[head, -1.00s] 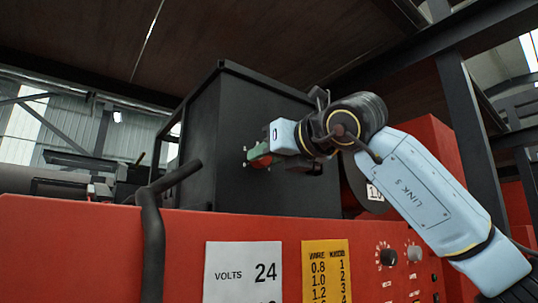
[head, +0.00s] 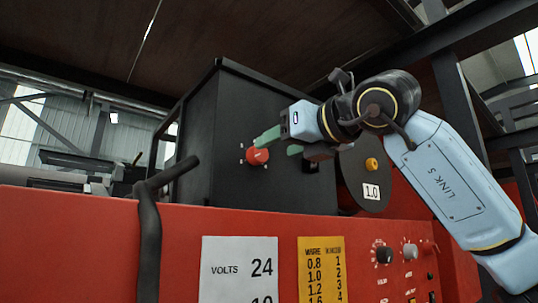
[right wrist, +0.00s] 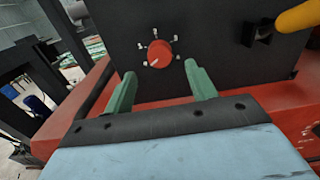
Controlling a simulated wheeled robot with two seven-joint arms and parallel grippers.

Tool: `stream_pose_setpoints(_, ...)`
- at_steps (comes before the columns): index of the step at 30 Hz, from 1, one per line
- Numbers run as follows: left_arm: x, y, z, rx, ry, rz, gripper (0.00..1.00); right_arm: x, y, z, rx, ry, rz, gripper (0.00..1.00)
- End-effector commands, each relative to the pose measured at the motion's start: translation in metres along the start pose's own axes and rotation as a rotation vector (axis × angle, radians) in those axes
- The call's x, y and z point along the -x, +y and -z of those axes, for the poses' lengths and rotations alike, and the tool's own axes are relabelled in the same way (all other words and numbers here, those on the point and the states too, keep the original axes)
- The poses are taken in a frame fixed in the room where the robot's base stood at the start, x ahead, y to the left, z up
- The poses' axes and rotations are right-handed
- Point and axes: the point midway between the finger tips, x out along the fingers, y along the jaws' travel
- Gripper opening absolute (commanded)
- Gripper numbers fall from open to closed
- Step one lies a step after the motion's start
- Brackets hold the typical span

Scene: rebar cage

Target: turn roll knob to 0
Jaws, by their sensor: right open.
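The red round roll knob (head: 257,156) is on the face of the black box (head: 232,190). In the right wrist view the knob (right wrist: 158,52) shows a pale line on its lower left part, with several small white marks around it; their figures are too small to read. My right gripper (head: 279,144) has green fingers and is open and empty, to the right of the knob in the head view. In the right wrist view the gripper's fingers (right wrist: 159,70) stand apart, one on each side below the knob, not touching it. My left gripper is not in view.
A dark disc labelled 1.0 (head: 371,191) with a yellow hub is right of the box. The red cabinet (head: 120,235) below carries a VOLTS 24 label (head: 239,268), a yellow table (head: 322,268) and small knobs (head: 384,255). A dark bent bar (head: 150,215) rises at left.

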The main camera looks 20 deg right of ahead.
Motion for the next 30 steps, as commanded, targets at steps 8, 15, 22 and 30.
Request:
stream_pose_setpoints(8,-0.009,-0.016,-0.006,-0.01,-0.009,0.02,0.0,0.059,0.0,0.001,0.002,-0.002,0.002,0.57)
stream_pose_setpoints(15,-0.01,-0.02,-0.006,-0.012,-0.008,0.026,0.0,0.08,0.0,0.0,0.0,0.0,0.001,0.57)
stream_pose_setpoints(22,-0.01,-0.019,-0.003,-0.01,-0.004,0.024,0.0,0.081,0.0,0.0,0.0,0.0,0.001,0.57)
stream_pose_setpoints(30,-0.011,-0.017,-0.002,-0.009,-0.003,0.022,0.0,0.081,0.0,0.0,0.0,0.0,0.0,0.57)
